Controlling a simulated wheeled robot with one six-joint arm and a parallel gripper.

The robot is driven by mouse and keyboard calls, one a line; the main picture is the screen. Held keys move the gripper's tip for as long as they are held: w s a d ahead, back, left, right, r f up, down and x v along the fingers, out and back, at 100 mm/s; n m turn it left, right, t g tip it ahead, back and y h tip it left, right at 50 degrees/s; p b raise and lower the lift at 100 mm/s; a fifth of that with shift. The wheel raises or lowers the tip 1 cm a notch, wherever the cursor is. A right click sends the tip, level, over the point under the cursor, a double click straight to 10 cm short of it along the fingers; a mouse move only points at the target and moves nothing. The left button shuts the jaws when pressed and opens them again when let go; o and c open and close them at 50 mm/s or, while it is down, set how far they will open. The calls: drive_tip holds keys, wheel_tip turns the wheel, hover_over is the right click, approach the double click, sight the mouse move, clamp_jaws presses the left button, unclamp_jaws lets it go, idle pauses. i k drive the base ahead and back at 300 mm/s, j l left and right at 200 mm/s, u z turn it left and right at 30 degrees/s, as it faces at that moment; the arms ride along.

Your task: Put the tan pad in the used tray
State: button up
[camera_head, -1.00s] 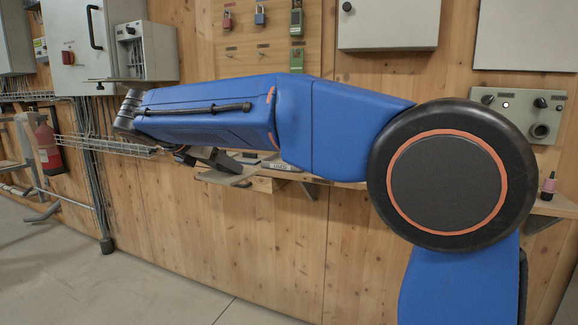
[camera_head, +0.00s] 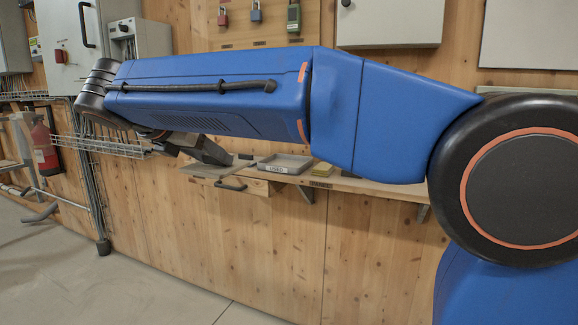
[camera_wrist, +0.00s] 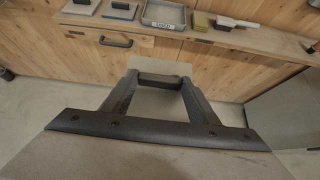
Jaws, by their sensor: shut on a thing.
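My gripper (camera_wrist: 160,88) is in the wrist view, with its two dark fingers on either side of a flat tan-grey pad (camera_wrist: 165,67). The pad lies across the fingertips with a dark bar below it. It is held in the air in front of the shelf, apart from the used tray. The used tray (camera_wrist: 178,15) is a shallow grey tray with a "USED" label on its front, at the top middle of the wrist view. It also shows in the head view (camera_head: 287,161), right of my gripper.
Two flat pads or blocks, one of them blue and white (camera_wrist: 121,9), lie left of the tray. A yellowish block (camera_wrist: 201,21) and a white-handled brush (camera_wrist: 237,23) lie right of it. A drawer handle (camera_wrist: 115,42) sticks out below the shelf. The tray's visible floor looks empty.

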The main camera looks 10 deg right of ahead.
sight(286, 164)
drive_tip(key=i+l, duration=1.05)
drive_tip(key=l, duration=0.2)
